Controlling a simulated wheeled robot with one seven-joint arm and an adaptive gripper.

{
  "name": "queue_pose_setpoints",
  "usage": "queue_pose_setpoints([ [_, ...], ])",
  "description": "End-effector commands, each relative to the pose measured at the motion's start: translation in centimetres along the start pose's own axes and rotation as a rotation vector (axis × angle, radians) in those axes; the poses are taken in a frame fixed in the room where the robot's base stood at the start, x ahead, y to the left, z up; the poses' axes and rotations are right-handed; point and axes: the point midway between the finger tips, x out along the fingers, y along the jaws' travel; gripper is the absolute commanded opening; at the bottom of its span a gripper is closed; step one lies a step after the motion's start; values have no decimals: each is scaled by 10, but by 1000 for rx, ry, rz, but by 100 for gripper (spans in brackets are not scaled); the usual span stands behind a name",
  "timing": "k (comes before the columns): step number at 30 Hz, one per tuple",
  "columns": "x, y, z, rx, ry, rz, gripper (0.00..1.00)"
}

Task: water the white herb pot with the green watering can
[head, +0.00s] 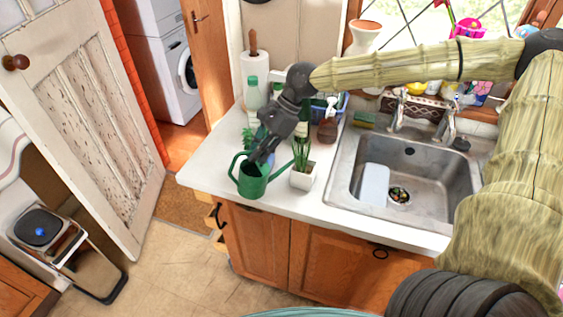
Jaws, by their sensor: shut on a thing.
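The green watering can (251,187) is at the front left of the white counter, its loop handle to the left and its spout to the right. My gripper (258,159) reaches down from above and is shut on the can near its top rim. The exact grip is partly hidden by the dark fingers. I cannot tell whether the can's base touches the counter. The white herb pot (303,178), square with upright green leaves, stands just right of the can. The can's spout points toward the pot's leaves.
A steel sink (345,178) with taps lies to the right. Another leafy plant (249,136), a green-capped bottle (252,93), a paper towel roll (257,68) and a brown bottle (327,131) stand behind. The counter's front edge is close to the can and pot.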

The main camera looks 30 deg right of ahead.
Motion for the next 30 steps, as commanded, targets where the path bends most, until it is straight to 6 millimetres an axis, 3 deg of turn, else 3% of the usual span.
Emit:
queue_pose_setpoints([
  [30,-21,-1,2,2,-138,-1,0],
])
